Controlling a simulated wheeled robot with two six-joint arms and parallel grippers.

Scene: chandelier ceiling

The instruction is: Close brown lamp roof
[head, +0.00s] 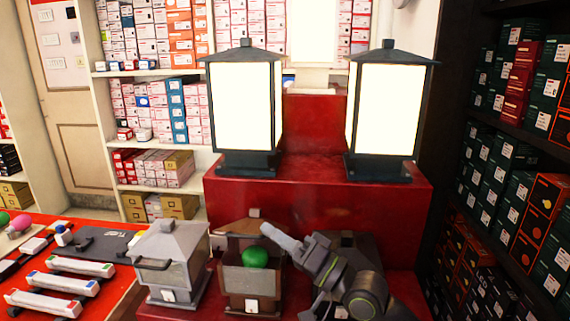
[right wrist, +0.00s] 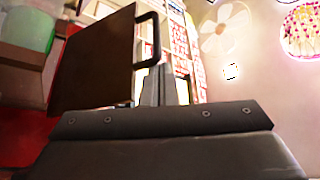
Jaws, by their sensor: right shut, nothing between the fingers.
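The brown lamp (head: 236,285) stands on the low red step in front of the tall lit lanterns, with a green bulb (head: 255,257) inside. Its roof (head: 238,226) stands open, raised at the back. In the right wrist view the roof is a brown panel (right wrist: 95,55) with a black handle (right wrist: 153,38). My right gripper (head: 268,231) is shut and empty, at the right of the bulb and near the raised roof. Its fingers (right wrist: 165,88) show next to the handle; contact cannot be told. My left gripper is not in view.
A grey lamp (head: 172,258) with its roof on stands close to the left of the brown lamp. Two lit lanterns (head: 246,105) (head: 384,115) stand on the red block (head: 310,205) behind. A red table (head: 110,300) with switches and bulbs lies left.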

